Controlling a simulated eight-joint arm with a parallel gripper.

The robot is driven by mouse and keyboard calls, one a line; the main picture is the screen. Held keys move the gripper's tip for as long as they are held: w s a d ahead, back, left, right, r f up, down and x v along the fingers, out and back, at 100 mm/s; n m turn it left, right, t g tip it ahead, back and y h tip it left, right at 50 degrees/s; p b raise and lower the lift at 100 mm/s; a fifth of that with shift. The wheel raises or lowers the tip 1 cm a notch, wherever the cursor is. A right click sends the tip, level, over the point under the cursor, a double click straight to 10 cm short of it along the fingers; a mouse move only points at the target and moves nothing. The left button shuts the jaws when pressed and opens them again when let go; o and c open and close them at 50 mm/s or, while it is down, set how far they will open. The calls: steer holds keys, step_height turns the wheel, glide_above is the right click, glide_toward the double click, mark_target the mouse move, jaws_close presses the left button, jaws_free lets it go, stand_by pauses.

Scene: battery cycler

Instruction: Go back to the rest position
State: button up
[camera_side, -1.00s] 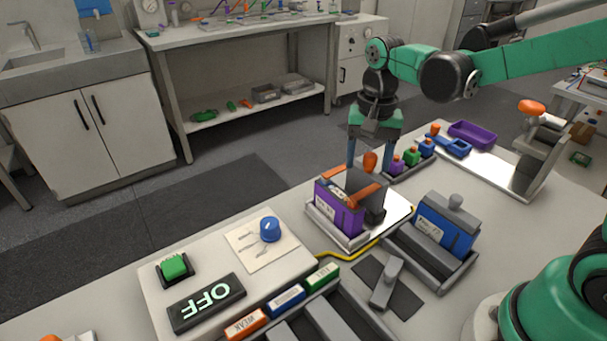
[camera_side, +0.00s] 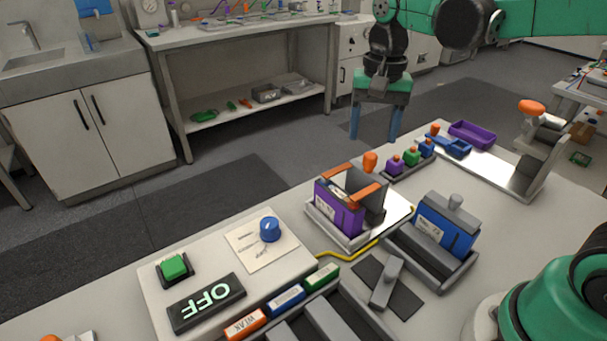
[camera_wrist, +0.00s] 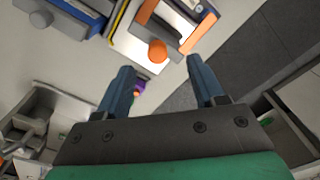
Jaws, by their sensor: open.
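My gripper (camera_side: 376,122) is open and empty, its two blue fingers pointing down, raised above and behind the bench's back edge. In the wrist view my gripper (camera_wrist: 158,78) shows its fingers spread with nothing between them. In front of it in the side view, a purple battery (camera_side: 332,212) sits in a tray-like cradle with a dark grey block (camera_side: 368,193) and orange bars on top. An orange knob (camera_side: 370,161) stands behind it; the knob also shows in the wrist view (camera_wrist: 157,50). The gripper is apart from all of these.
A blue battery (camera_side: 440,232) stands in a grey holder at right. An OFF display (camera_side: 206,303), a green button (camera_side: 174,267) and a blue dial (camera_side: 270,229) are at front left. Small coloured knobbed blocks (camera_side: 411,155) and a purple tray (camera_side: 472,134) lie at back right. Air around the gripper is clear.

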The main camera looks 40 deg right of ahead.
steer(key=shift+s+a+n+t, duration=0.1)
steer(key=shift+s+n+t, duration=0.2)
steer(key=shift+s+n, duration=0.1)
steer(key=s+n+t, duration=0.1)
steer(key=n+t, duration=0.1)
steer(key=s+a+f+n+t, duration=0.1)
steer(key=s+n+t, duration=0.1)
steer(key=n, duration=0.1)
steer(key=s+f+n+t, duration=0.1)
steer(key=s+n+t, duration=0.1)
steer(key=n, duration=0.1)
steer(key=shift+a+f, duration=0.15)
steer(key=shift+a, duration=0.2)
steer(key=shift+o, duration=0.2)
stand_by(0.4)
